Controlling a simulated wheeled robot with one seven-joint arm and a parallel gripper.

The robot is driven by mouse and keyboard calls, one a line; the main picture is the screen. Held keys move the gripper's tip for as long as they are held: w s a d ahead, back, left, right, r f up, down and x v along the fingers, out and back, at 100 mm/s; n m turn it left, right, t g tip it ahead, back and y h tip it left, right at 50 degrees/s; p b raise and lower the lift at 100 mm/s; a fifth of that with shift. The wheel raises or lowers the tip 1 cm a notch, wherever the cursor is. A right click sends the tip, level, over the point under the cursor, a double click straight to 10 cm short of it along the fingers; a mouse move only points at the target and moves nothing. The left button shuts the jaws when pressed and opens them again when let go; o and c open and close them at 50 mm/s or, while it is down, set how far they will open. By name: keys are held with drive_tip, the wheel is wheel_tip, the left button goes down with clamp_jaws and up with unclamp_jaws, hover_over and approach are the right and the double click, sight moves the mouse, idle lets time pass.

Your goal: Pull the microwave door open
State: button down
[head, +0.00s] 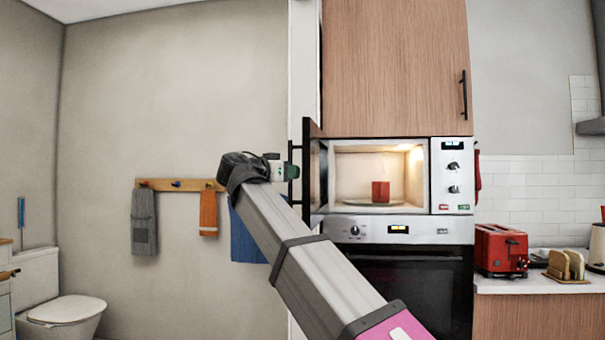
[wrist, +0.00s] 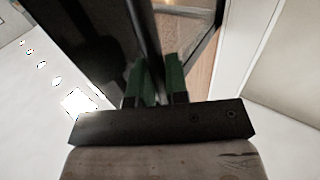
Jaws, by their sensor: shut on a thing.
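The microwave (head: 441,185) is built into the tall cabinet, and its lit inside is in plain view. Its dark door (head: 312,150) stands swung open to the left, seen nearly edge-on in the head view. My gripper (head: 289,172) is at the black door handle (head: 293,190). In the wrist view, the green fingers of my gripper (wrist: 157,82) are shut on the handle bar (wrist: 147,40), one on each side. The dark door panel (wrist: 90,30) lies beyond them.
A red block (head: 380,191) stands on a plate inside the microwave. An oven (head: 412,280) is below it. A red toaster (head: 497,250) stands on the right counter. Towels (head: 144,222) hang on the left wall, and a toilet (head: 62,310) is at the far left.

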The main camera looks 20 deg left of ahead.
drive_tip(key=shift+a, duration=0.5)
drive_tip(key=c, duration=1.2)
unclamp_jaws()
drive_tip(key=shift+o, duration=0.2)
drive_tip(key=v, duration=1)
drive_tip(key=shift+s, duration=0.4)
drive_tip(key=shift+f, duration=0.1)
